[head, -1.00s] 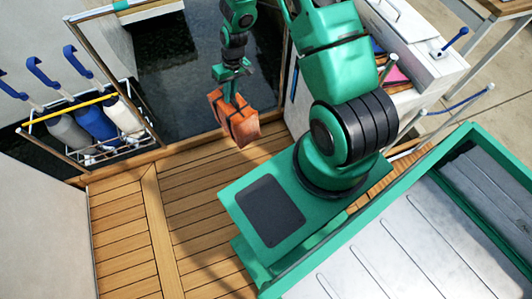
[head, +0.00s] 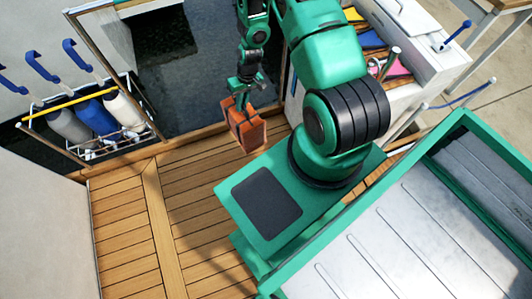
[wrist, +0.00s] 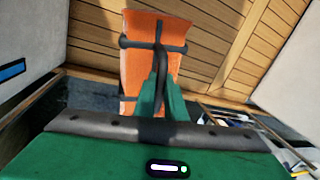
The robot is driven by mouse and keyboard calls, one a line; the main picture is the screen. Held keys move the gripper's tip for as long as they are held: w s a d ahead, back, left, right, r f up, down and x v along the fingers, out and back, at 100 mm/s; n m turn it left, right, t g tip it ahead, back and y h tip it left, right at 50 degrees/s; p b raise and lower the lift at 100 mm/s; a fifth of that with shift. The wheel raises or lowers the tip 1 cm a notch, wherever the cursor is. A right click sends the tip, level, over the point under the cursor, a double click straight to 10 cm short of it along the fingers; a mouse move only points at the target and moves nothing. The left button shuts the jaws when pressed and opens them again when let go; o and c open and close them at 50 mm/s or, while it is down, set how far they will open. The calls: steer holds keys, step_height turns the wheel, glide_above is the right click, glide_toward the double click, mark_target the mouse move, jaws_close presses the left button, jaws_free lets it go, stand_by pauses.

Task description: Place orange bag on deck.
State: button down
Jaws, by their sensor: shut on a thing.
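The orange bag (head: 246,128) hangs from my gripper (head: 245,88) in the head view, in front of the deck's far edge and seemingly above the planks. In the wrist view the orange bag (wrist: 150,62) shows its dark straps and black handle, and my gripper (wrist: 160,92) is shut on that handle. The wooden deck (head: 190,215) lies below and left of the bag. The gap between bag and deck is hard to judge.
A rack (head: 100,135) with grey, blue and white rolled items stands at the left edge. Dark water (head: 180,70) lies beyond the deck's far rim. A white cabinet (head: 425,50) with coloured things stands at the right. The deck's left part is bare.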

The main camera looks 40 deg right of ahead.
mark_target(253, 138)
steer(key=shift+m, duration=0.6)
steer(key=s+f, duration=0.2)
steer(key=f, duration=0.1)
steer(key=s+d+f, duration=0.1)
steer(key=s+f, duration=0.1)
steer(key=f, duration=0.1)
steer(key=s+f, duration=0.2)
steer(key=s, duration=0.1)
steer(key=shift+d+f, duration=0.35)
steer(key=shift+f, duration=0.05)
steer(key=s+f+m, duration=0.1)
steer(key=s+f, duration=0.5)
steer(key=s, duration=0.1)
steer(key=shift+t, duration=0.3)
steer(key=w+a, duration=0.1)
steer(key=w, duration=0.1)
steer(key=w+a, duration=0.2)
steer(key=w, duration=0.1)
steer(key=shift+w+f, duration=0.2)
steer(key=shift+w, duration=0.1)
steer(key=w+d+f, duration=0.3)
steer(key=d+f, duration=0.7)
steer(key=d, duration=0.1)
steer(key=shift+f, duration=0.5)
steer(key=c, duration=1.8)
jaws_free()
